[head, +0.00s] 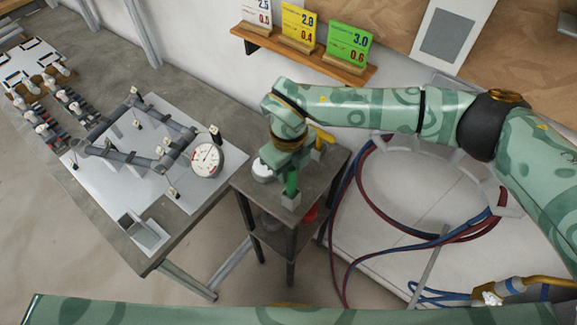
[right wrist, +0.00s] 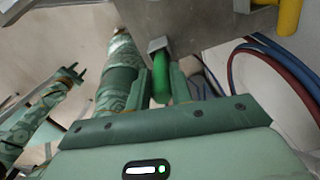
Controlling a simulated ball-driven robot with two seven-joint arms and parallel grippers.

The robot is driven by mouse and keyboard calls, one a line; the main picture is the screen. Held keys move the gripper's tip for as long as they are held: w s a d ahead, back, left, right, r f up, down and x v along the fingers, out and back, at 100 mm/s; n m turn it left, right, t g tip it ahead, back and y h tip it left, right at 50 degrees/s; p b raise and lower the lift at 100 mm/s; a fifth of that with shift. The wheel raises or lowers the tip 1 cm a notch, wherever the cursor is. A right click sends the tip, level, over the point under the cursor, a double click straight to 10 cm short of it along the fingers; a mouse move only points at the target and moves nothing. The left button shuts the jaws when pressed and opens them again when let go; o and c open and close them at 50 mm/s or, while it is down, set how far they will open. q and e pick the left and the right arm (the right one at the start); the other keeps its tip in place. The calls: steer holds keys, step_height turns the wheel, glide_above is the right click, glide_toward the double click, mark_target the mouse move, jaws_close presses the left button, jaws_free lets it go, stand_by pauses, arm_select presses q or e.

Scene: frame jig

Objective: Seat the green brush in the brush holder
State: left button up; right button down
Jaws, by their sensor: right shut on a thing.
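The green brush (head: 292,182) stands about upright at the front corner of a small grey side table. Its lower end meets the grey block of the brush holder (head: 291,201); how deep it sits in it I cannot tell. My right gripper (head: 289,165) is shut on the brush from above. In the right wrist view the green handle (right wrist: 161,78) lies between my two fingers, and the grey holder (right wrist: 157,44) is at its far end. My left gripper (right wrist: 78,73) shows small at the left of the right wrist view, empty, its fingers apart.
A white round container (head: 263,171) and a yellow handle (head: 322,138) are close to my right gripper on the side table (head: 256,187). A dial gauge (head: 207,159) and pipe frame (head: 128,153) lie on the left bench. Red and blue hoses (head: 362,230) hang right.

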steer(key=shift+f, duration=0.3)
steer(key=c, duration=1.2)
jaws_free()
steer(key=shift+o, duration=0.2)
step_height(320, 180, up, 16)
steer(key=shift+r, duration=0.15)
